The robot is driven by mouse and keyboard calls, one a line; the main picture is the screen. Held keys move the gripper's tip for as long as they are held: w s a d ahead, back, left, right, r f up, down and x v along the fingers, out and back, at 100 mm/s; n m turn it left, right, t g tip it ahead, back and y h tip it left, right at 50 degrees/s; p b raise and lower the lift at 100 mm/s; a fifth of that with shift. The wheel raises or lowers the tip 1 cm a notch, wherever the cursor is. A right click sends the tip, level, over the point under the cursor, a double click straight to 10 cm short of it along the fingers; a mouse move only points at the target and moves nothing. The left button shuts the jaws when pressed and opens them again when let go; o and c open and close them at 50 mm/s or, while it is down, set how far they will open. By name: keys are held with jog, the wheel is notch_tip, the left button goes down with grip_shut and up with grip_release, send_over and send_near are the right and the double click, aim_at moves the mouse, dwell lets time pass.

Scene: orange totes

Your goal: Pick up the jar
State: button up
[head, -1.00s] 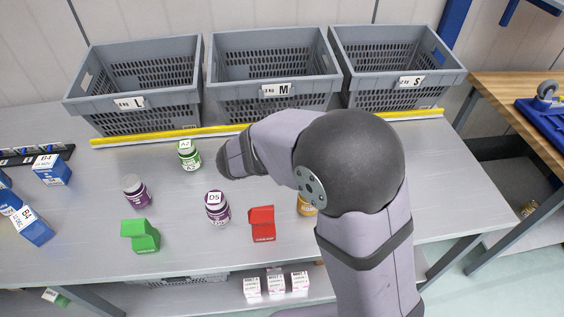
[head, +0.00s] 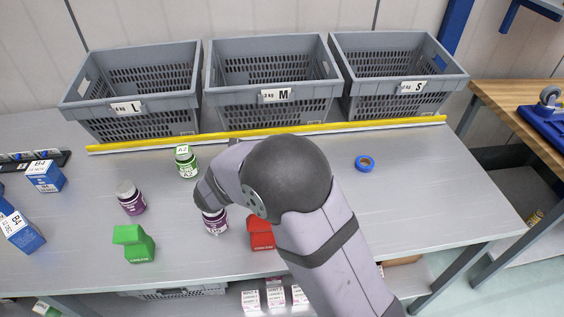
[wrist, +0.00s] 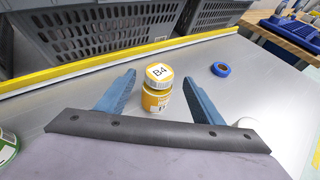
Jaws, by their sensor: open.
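A yellow jar (wrist: 157,100) with a white lid marked B4 stands upright in the wrist view. My gripper (wrist: 159,77) is open, with one blue finger seen on each side of this jar and a gap to each. I cannot tell how far the jar is below or beyond the fingers. In the head view my arm hides the yellow jar and my fingers. A green jar (head: 186,162) marked A2, a purple jar (head: 131,198) and another purple jar (head: 215,222), partly covered by my wrist, stand on the table.
Grey crates L (head: 128,107), M (head: 277,96) and S (head: 410,87) stand behind a yellow strip (head: 330,129). A green block (head: 134,244), a red block (head: 261,234) and blue boxes (head: 45,176) are in front and left. Blue tape (head: 365,163) lies on the clear right side.

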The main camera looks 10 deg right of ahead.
jog(key=shift+f+p+x, duration=0.2)
jog(key=shift+p+x, duration=0.65)
jog(key=shift+x, duration=1.65)
jog(key=shift+a, duration=0.1)
jog(key=c, duration=1.4)
